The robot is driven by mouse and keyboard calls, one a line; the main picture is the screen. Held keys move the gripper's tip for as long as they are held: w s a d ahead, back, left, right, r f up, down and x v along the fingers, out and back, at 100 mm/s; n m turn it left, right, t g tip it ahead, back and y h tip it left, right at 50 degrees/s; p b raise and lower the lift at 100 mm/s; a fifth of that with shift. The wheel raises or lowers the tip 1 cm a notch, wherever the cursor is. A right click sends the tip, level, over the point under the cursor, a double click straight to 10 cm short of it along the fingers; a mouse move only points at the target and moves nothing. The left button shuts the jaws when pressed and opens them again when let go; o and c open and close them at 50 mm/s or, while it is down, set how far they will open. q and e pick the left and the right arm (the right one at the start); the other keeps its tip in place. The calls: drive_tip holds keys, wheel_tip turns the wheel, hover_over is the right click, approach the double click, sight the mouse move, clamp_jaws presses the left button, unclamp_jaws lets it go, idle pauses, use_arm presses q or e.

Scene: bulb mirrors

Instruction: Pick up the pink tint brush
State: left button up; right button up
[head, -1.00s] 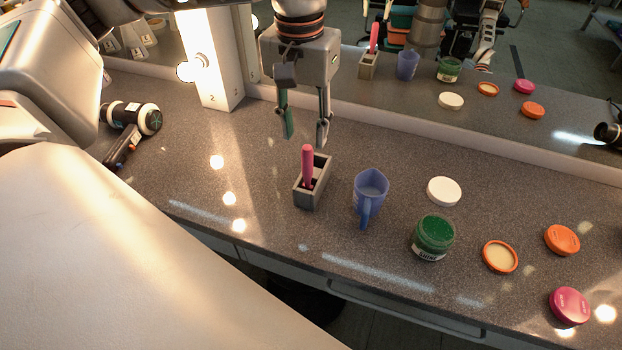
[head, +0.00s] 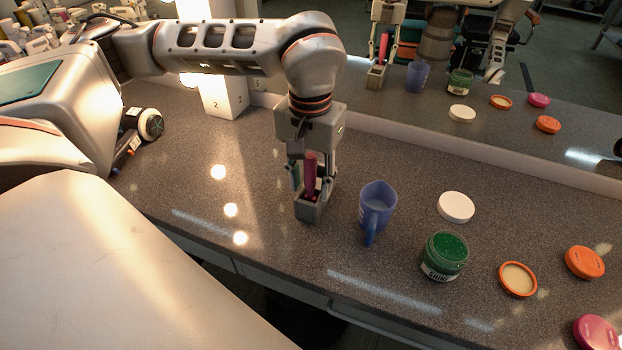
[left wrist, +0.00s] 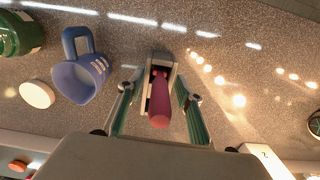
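The pink tint brush (head: 310,172) stands upright in a small grey rectangular holder (head: 312,212) on the counter. My left gripper (head: 312,180) is lowered around the brush from above, with its fingers apart. In the left wrist view the brush handle (left wrist: 160,100) lies between the two open green-padded fingers, with a gap on each side. The brush's lower end is hidden inside the holder (left wrist: 174,60). My right gripper does not show.
A blue measuring jug (head: 377,205) stands just right of the holder. Further right are a green jar (head: 444,257), a white lid (head: 456,207), an orange-rimmed lid (head: 518,279), an orange lid (head: 584,262) and a pink lid (head: 595,333). A mirror runs along the back.

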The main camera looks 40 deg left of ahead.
sight(311, 155)
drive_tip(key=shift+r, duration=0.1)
use_arm(q)
clamp_jaws()
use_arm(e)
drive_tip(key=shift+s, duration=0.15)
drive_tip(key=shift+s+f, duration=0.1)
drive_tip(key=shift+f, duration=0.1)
use_arm(q)
wheel_tip(311, 155, up, 13)
drive_tip(key=shift+f+p, duration=0.2)
drive_tip(key=shift+p, duration=0.9)
wheel_tip(311, 155, up, 8)
drive_tip(key=p, duration=0.1)
drive_tip(key=shift+f, duration=0.25)
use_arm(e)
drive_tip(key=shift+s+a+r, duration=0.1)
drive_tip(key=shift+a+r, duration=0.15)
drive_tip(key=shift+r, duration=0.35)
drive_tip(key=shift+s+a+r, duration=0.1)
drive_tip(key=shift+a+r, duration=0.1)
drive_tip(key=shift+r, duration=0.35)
